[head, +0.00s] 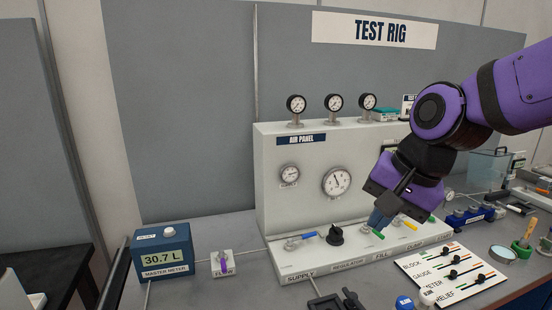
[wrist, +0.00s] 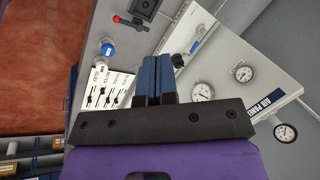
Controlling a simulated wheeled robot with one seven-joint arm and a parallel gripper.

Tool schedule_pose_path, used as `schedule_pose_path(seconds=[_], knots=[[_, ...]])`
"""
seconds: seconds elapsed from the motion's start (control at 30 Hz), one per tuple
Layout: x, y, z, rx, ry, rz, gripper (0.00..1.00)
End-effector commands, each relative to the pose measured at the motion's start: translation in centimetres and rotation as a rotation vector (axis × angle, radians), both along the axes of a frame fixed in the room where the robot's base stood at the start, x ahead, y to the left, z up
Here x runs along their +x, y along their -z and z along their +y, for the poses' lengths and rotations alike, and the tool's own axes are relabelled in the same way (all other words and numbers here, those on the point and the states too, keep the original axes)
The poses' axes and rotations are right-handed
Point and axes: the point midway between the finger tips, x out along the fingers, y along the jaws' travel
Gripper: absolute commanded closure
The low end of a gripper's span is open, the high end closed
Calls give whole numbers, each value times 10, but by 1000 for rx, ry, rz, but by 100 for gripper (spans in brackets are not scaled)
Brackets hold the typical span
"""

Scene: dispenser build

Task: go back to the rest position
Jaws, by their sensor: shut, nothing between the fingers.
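My gripper (head: 380,217) hangs from the purple arm in front of the air panel (head: 262,200) in the head view. Its blue fingers are together with nothing between them. The fingertips are just above or beside the green lever (head: 378,234) on the panel's front ledge; I cannot tell whether they touch it. In the wrist view the shut fingers (wrist: 160,82) point over the bench, with gauges to their right. My gripper hides part of the panel's right side and a yellow lever is partly behind it.
A blue lever (head: 302,236) and a black regulator knob (head: 335,236) stand left of my gripper. The master meter (head: 162,256) reads 30.7 L. A white board with sliders (head: 452,274) lies at front right. Gauges (head: 335,102) top the panel. Open air lies above the bench at left.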

Motion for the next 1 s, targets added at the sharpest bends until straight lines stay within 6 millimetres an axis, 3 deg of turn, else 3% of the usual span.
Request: schedule_pose_path(seconds=[0.03, 0.2, 0.4, 0.67, 1.0], knots=[[-6, -9, -19, -23, -31, -46, 100], [-32, -29, -71, -144, -174, -172, 100], [-68, -43, -117, -318, -317, -270, 100], [-93, -47, -139, -443, -410, -301, 100], [-87, -44, -133, -418, -410, -286, 100]])
